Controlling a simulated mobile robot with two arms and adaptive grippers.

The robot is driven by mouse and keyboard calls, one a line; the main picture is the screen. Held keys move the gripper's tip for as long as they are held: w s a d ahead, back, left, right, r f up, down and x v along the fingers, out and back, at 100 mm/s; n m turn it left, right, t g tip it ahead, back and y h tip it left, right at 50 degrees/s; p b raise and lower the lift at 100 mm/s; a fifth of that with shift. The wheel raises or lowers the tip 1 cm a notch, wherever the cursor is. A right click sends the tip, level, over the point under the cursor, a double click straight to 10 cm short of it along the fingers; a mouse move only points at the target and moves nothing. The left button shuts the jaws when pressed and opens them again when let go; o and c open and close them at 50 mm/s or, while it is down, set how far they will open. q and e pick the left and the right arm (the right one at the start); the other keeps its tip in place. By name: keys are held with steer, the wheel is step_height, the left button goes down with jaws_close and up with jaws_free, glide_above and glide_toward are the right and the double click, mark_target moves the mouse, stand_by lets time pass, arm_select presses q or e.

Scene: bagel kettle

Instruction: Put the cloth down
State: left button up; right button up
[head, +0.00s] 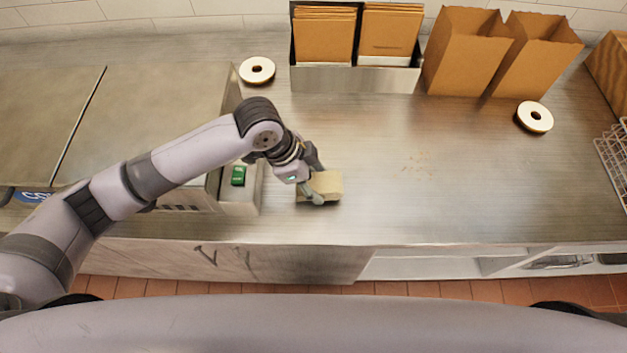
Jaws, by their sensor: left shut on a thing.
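The cloth (328,186) is a small tan, folded-looking rectangle at the front of the steel counter (400,220), left of the middle. My left gripper (315,182) reaches in from the left and is shut on the cloth, with a finger on either side of it. The cloth is at or just above the counter top; I cannot tell whether it touches. Part of it is hidden by the gripper. My right gripper is not in view.
Crumbs (418,162) lie right of the cloth. A steel appliance with a green switch (238,176) is left. A wire rack (612,155) is right.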

arm_select(q)
steer(key=shift+f, duration=0.7)
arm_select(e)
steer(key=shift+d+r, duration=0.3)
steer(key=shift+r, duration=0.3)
arm_select(q)
steer(key=shift+f, duration=0.1)
steer(key=shift+f, duration=0.25)
steer(key=shift+s+a+f, duration=0.15)
steer(key=shift+s+f, duration=0.05)
steer(key=shift+f, duration=0.15)
steer(key=o, duration=0.6)
steer(key=shift+c, duration=0.2)
steer(key=o, duration=0.5)
steer(key=shift+w+f, duration=0.1)
steer(key=shift+f, duration=0.1)
steer(key=shift+c, duration=0.2)
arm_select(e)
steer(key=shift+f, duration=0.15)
arm_select(q)
steer(key=shift+r, duration=0.1)
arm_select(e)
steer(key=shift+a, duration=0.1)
